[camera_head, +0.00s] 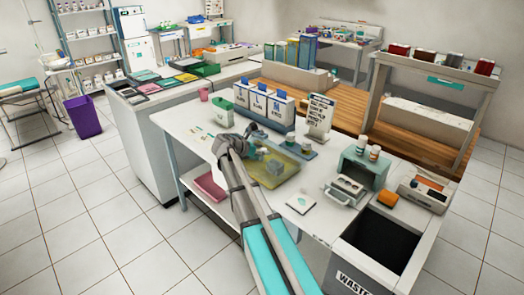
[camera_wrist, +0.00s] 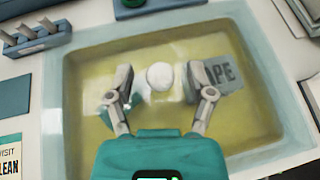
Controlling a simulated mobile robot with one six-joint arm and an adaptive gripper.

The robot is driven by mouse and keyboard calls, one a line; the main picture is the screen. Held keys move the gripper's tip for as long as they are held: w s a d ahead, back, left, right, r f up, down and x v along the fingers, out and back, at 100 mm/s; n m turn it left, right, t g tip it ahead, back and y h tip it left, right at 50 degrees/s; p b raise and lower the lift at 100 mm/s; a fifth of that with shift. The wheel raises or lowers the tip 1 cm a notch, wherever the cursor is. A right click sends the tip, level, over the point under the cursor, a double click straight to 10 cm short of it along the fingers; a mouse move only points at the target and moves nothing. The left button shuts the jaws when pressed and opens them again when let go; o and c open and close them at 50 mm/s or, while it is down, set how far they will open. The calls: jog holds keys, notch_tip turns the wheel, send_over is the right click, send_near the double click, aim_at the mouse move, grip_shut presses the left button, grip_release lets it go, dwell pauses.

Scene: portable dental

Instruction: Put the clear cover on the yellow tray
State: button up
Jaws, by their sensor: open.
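The yellow tray (camera_head: 284,178) stands on the white bench, and its yellow floor (camera_wrist: 245,125) fills most of the wrist view. The clear cover shows mainly by its round white knob (camera_wrist: 160,77), over the middle of the tray. The cover's pane is hard to make out, but it appears to lie over the tray; I cannot tell how exactly its edges sit. My gripper (camera_head: 256,156) is over the tray. In the wrist view its two fingers are open, one on each side of the knob, with gaps. My arm hides part of the tray in the head view.
A card with letters (camera_wrist: 216,76) lies within the tray. Blue-white boxes (camera_head: 265,105) and a sign stand behind it. A small teal cabinet (camera_head: 364,168) and a grey device (camera_head: 344,190) are to the right. A dark waste opening (camera_head: 383,240) lies at front right.

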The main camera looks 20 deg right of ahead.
jog(key=shift+r, duration=0.1)
jog(key=shift+r+p, duration=0.35)
jog(key=shift+p, duration=0.1)
jog(key=p+v, duration=0.5)
jog(key=v, duration=0.7)
jog(key=shift+s+f, duration=0.1)
jog(key=shift+f, duration=0.05)
jog(key=s+a+f+m+y, duration=0.3)
jog(key=s+m, duration=0.3)
jog(key=s, duration=0.2)
jog(key=s+a+f+m+g+y, duration=0.1)
jog(key=s+a+f+m+y, duration=0.3)
jog(key=s+m, duration=0.3)
jog(key=s+a+f+m+g+y, duration=0.1)
jog(key=s+a+f+m+y, duration=0.2)
jog(key=s, duration=0.6)
jog(key=shift+a+f+m+y, duration=0.2)
jog(key=shift+a+m+y, duration=1.1)
jog(key=shift+m, duration=0.6)
